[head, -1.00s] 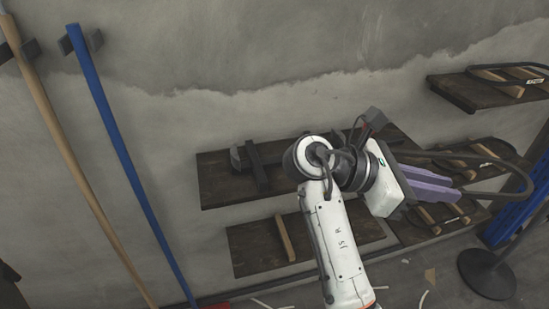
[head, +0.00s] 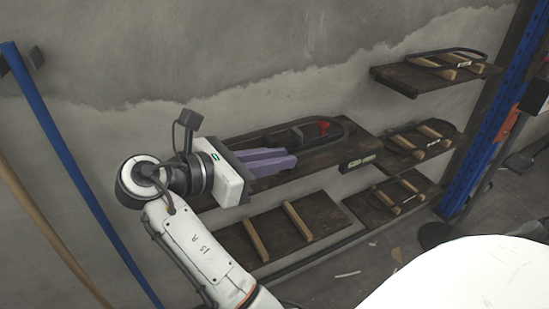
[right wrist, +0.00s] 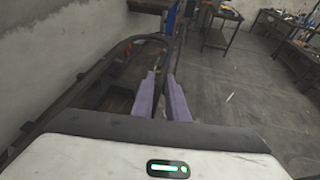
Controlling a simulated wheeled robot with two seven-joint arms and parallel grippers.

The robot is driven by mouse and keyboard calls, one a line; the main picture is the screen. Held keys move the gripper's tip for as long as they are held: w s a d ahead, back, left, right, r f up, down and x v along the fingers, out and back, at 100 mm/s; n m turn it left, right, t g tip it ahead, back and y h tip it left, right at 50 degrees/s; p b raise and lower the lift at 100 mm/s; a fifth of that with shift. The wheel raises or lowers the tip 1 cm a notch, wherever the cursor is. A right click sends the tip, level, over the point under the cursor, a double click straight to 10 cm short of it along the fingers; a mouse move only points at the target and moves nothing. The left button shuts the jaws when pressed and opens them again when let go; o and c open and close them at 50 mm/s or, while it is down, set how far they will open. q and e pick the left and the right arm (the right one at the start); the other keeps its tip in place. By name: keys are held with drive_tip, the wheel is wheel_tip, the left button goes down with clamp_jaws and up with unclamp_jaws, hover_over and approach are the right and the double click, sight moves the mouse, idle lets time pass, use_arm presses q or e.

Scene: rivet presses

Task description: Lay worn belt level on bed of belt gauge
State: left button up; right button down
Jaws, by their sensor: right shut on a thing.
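My right gripper (head: 292,161) with purple fingers is shut on the worn belt (head: 347,128), a dark loop. In the right wrist view, the belt (right wrist: 62,102) passes between the fingers (right wrist: 163,100) and curves back on the left. In the head view, the loop shows over the belt gauge's dark bed (head: 338,152), around a dark block and beside a red part (head: 323,127). I cannot tell whether the belt touches the bed. The gripper hides the bed's left part. My left gripper is not in view.
Other belts lie on wooden pegs on the upper right shelf (head: 385,76) and the two boards below it (head: 370,160). A lower board (head: 325,212) carries two bare pegs. Blue (head: 85,180) and tan poles stand at left. A blue post (head: 487,135) rises at right.

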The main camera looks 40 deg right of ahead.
drive_tip(key=shift+w+d+f, duration=1.05)
drive_tip(key=shift+w+d, duration=0.1)
drive_tip(key=shift+w, duration=3.8)
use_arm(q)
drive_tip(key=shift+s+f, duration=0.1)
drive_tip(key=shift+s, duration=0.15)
use_arm(e)
drive_tip(key=shift+s+f, duration=0.1)
drive_tip(key=shift+f, duration=2.65)
drive_tip(key=c, duration=1.7)
unclamp_jaws()
drive_tip(key=shift+o, duration=0.2)
wheel_tip(320, 180, up, 10)
